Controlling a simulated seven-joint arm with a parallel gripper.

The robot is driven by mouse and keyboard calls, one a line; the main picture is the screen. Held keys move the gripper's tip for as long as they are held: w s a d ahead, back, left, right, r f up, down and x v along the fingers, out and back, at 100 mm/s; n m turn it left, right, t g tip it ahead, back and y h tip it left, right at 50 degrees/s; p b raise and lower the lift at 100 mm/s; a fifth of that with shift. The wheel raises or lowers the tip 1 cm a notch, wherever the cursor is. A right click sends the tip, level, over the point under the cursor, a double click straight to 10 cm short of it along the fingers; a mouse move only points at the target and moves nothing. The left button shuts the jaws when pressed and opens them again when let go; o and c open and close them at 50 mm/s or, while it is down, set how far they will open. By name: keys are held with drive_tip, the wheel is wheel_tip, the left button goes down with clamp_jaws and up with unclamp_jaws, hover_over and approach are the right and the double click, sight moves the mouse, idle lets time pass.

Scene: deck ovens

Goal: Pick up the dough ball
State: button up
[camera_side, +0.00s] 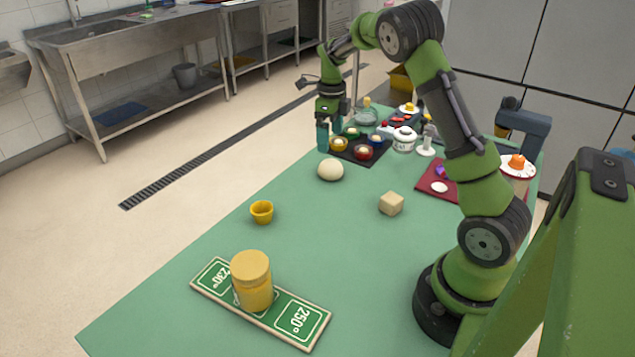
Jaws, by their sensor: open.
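My gripper (324,147) points down just behind and above the dough ball, near the table's left edge. Its fingers are teal and look apart, with nothing seen between them. I cannot tell the exact gap between the fingertips and the dough ball.
A dark tray (379,157) with several coloured cups lies right behind the gripper. The middle of the table (330,240) is clear.

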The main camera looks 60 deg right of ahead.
sight(331, 162)
wheel_tip(331, 162, down, 5)
drive_tip(key=shift+d+f, duration=0.2)
drive_tip(key=shift+f, duration=1.15)
drive_tip(key=shift+d+f, duration=0.15)
drive_tip(key=shift+f, duration=1.2)
drive_tip(key=shift+c, duration=0.4)
drive_tip(key=c, duration=1)
